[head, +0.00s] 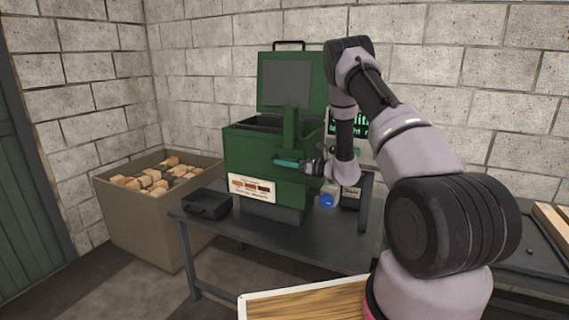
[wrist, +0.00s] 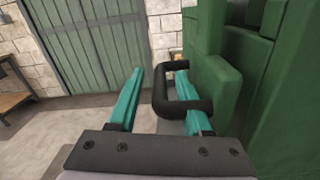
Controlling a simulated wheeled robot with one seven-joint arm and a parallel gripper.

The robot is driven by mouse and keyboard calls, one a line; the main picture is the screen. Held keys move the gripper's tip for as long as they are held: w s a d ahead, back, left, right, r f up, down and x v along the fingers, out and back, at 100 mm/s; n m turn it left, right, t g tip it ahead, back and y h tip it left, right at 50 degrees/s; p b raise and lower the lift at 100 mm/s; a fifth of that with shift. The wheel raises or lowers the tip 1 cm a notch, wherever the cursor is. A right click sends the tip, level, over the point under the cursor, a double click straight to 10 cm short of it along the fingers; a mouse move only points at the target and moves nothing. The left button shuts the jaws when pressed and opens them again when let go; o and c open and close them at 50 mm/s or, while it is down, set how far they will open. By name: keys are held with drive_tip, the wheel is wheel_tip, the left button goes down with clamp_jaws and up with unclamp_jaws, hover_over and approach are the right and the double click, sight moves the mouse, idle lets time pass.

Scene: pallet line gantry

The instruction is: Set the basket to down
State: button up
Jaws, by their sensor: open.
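A green machine (head: 265,165) with a raised lid (head: 290,80) stands on a dark table. Its open top shows a dark inner rim (head: 262,124), and a green upright part (head: 291,128) rises at its front. I cannot tell how much of the basket shows. In the wrist view a black loop handle (wrist: 184,105) sticks out from the green upright part. My gripper (head: 288,163) is at the front of the machine. In the wrist view its teal fingers (wrist: 158,90) are open: one passes inside the loop, the other is beyond its outer bar. No grip on the bar shows.
A black tray (head: 207,204) lies on the table (head: 270,245) left of the machine. A large bin (head: 150,225) of wooden blocks stands at the left. A display (head: 362,125) is behind my arm. A wooden board (head: 305,300) is at the front.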

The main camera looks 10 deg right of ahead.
clamp_jaws()
drive_tip(key=shift+f, duration=0.15)
idle(1.2)
